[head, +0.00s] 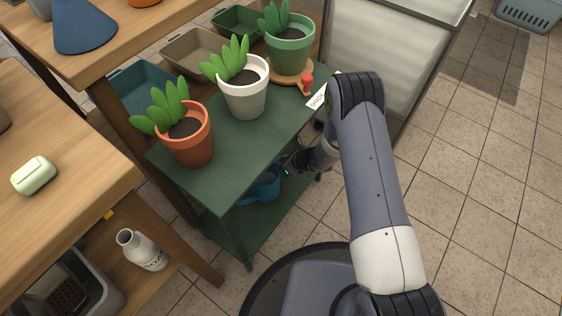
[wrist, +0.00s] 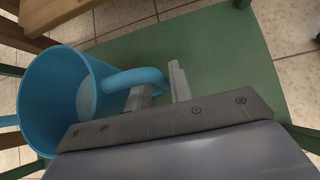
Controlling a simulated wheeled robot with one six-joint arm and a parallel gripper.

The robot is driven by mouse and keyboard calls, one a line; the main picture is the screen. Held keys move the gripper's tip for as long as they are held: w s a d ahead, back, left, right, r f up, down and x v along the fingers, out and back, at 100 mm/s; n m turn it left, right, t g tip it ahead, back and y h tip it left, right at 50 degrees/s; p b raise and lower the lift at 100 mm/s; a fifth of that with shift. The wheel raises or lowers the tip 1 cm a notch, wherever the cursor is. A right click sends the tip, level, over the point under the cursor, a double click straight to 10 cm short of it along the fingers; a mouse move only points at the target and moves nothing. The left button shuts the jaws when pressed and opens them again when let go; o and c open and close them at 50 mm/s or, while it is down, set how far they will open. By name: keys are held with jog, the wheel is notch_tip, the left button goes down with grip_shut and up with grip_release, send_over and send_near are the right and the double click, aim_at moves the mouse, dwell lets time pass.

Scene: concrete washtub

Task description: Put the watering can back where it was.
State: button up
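The blue watering can (head: 265,186) is at the green stand's lower shelf (head: 235,228), under the top shelf, partly hidden by it and by my arm. In the wrist view the can (wrist: 55,95) is at the left, with its open mouth and its looped handle (wrist: 125,78) toward my gripper. My gripper (wrist: 161,88) has one finger inside the handle loop and one outside, close against the handle, and looks shut on it. In the head view my gripper (head: 292,165) is largely hidden in shadow by the top shelf. Whether the can's base touches the shelf is unclear.
The top shelf (head: 222,172) bears orange, white and green potted plants, a red stamp (head: 306,84) and a card (head: 316,99). A wooden table (head: 80,190) stands left, with a white bottle (head: 142,250) below. Open tiled floor (head: 480,190) lies right.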

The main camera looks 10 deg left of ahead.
jog(key=shift+o, duration=1.3)
jog(key=shift+r+p, duration=0.25)
jog(key=shift+p, duration=0.05)
jog(key=p+v, duration=0.3)
jog(key=v, duration=0.8)
jog(key=shift+s+d+r, duration=0.2)
jog(key=shift+d, duration=0.15)
jog(key=b+x, duration=0.3)
jog(key=x, duration=0.9)
jog(key=shift+w+f+b, duration=0.1)
jog(key=shift+f+b, duration=0.1)
jog(key=shift+b, duration=0.2)
jog(key=shift+r, duration=0.15)
